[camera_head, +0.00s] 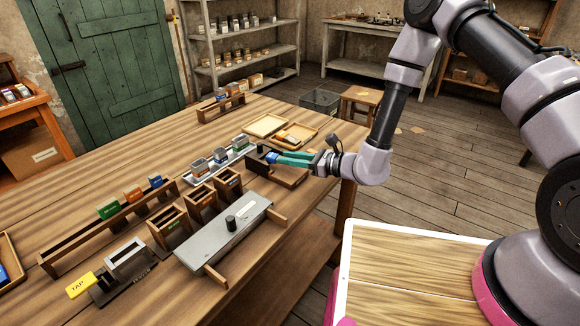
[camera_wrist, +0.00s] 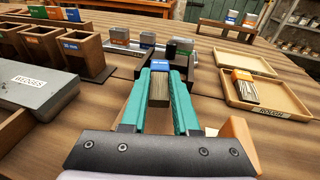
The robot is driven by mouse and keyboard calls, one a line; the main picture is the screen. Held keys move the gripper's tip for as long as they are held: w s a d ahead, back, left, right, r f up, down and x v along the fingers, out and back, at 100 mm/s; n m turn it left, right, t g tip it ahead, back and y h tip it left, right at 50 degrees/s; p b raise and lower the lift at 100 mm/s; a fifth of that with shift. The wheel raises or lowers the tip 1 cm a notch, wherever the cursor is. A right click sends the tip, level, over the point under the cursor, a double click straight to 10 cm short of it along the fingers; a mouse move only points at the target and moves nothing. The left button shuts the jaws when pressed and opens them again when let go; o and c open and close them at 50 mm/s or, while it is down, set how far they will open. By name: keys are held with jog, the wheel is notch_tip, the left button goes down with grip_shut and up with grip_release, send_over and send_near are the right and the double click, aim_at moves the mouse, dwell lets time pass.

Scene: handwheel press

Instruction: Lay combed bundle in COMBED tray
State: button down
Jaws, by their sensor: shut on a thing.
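My gripper (camera_head: 275,158), with teal fingers, is shut on a bundle. In the wrist view the gripper (camera_wrist: 160,75) holds this grey-brown bundle (camera_wrist: 158,90), with a blue band at its top, upright between the fingertips. A black block (camera_wrist: 181,46) stands just beyond the fingertips; it also shows in the head view (camera_head: 258,164). An empty shallow wooden tray (camera_wrist: 243,60) lies ahead and to the right; its label is not readable. Nearer is a tray (camera_wrist: 272,113) that seems marked ROUGH, holding an orange-banded bundle (camera_wrist: 245,88).
Left of the gripper stand wooden boxes (camera_head: 167,222) and a grey plate (camera_head: 226,237) with a black knob. Small labelled items (camera_head: 199,167) stand in a row near the black block. A long wooden rack (camera_head: 75,250) lies further left. Bare tabletop lies behind the rows.

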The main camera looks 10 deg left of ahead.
notch_tip(320, 180, down, 3)
jog(key=shift+d+r, duration=0.1)
jog(key=c, duration=0.7)
grip_release()
jog(key=shift+o, duration=0.2)
